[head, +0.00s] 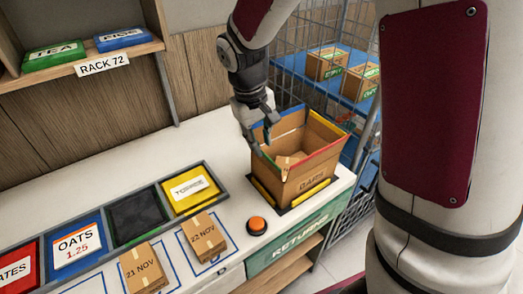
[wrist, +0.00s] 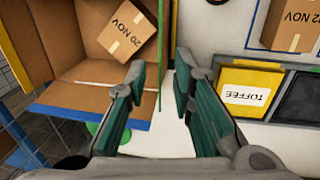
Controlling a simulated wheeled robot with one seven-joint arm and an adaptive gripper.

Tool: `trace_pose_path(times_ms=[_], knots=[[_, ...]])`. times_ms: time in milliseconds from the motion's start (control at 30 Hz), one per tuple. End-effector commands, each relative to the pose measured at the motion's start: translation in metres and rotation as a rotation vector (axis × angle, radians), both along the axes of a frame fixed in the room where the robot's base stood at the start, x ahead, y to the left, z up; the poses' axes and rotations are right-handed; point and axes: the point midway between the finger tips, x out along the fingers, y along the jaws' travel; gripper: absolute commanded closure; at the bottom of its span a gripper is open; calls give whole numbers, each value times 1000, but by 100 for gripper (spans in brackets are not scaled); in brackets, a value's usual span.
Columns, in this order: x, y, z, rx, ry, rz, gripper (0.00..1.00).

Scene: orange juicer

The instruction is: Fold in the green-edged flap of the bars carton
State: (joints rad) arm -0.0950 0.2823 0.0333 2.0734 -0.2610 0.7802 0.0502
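The bars carton (head: 312,183) stands open on the counter's right end, its flaps edged in red, yellow, blue and green. It also shows in the wrist view (wrist: 85,30). The green-edged flap (wrist: 158,45) stands up on the carton's left side in the head view; the wrist view sees it nearly edge-on. A small box marked 20 NOV (wrist: 127,30) lies inside. My gripper (head: 264,136) is above the carton's left rear corner. Its fingers (wrist: 160,68) are apart, the green edge showing between their tips; I cannot tell whether they touch it.
An orange button (head: 256,225) and boxes marked 22 NOV (head: 204,235) and 21 NOV (head: 142,268) are in front. A yellow toffee bin (head: 190,187) is left of the carton. A wire cage (head: 350,50) with blue shelves stands behind right.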

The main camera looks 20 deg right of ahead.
Motion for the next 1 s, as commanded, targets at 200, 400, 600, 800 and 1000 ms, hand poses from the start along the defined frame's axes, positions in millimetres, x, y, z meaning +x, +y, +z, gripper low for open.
trace_pose_path(times_ms=[200, 400, 600, 800, 1000], knots=[[0, -6, -37, -1, 3, -1, 78], [2, -9, -53, 0, 1, -1, 78], [3, -10, -56, 0, -1, 0, 78], [3, -10, -56, 0, -1, 0, 91], [3, -9, -56, 0, -1, 0, 100]])
